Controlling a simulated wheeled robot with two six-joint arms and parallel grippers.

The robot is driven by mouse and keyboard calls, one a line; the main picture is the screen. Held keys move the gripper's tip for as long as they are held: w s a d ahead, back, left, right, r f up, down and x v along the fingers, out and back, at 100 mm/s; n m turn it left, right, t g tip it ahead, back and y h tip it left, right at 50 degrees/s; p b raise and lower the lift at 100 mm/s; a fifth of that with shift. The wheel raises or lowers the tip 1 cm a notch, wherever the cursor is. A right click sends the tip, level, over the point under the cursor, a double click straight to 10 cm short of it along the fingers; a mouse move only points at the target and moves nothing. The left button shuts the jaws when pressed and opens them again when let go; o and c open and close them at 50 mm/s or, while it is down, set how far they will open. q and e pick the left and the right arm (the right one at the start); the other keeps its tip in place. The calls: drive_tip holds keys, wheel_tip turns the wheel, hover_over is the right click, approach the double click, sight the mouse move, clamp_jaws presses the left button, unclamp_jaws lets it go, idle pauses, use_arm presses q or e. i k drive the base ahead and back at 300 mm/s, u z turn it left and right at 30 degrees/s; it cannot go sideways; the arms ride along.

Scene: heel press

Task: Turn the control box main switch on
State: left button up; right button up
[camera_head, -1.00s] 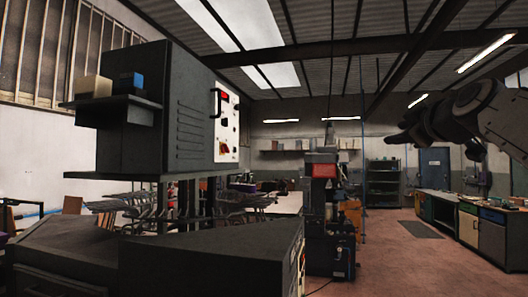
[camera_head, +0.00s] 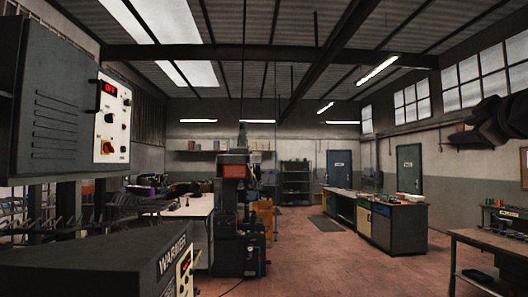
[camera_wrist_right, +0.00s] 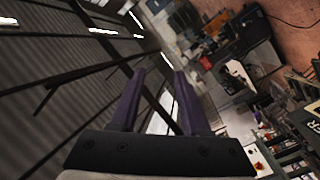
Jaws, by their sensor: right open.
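The grey control box (camera_head: 55,95) is at the left edge of the head view, partly cut off. Its white front panel (camera_head: 113,118) has a red lit display at the top and several dark knobs. The main switch (camera_head: 107,147), red on yellow, is at the panel's lower left; its exact angle is too small to read. My right gripper (camera_head: 478,118) is at the far right of the head view, far from the box. In the right wrist view its two purple fingers (camera_wrist_right: 160,74) are apart with nothing between them. My left gripper is out of view.
A dark machine marked WARMER (camera_head: 100,262) stands below the box. A black press with a red sign (camera_head: 236,172) stands in the middle. A workbench (camera_head: 480,245) is at right, cabinets (camera_head: 392,228) behind. The red floor (camera_head: 325,262) between is clear.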

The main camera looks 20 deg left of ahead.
sight(108, 147)
drive_tip(key=u, duration=0.05)
drive_tip(key=i, duration=3.55)
drive_tip(key=u, duration=3.5)
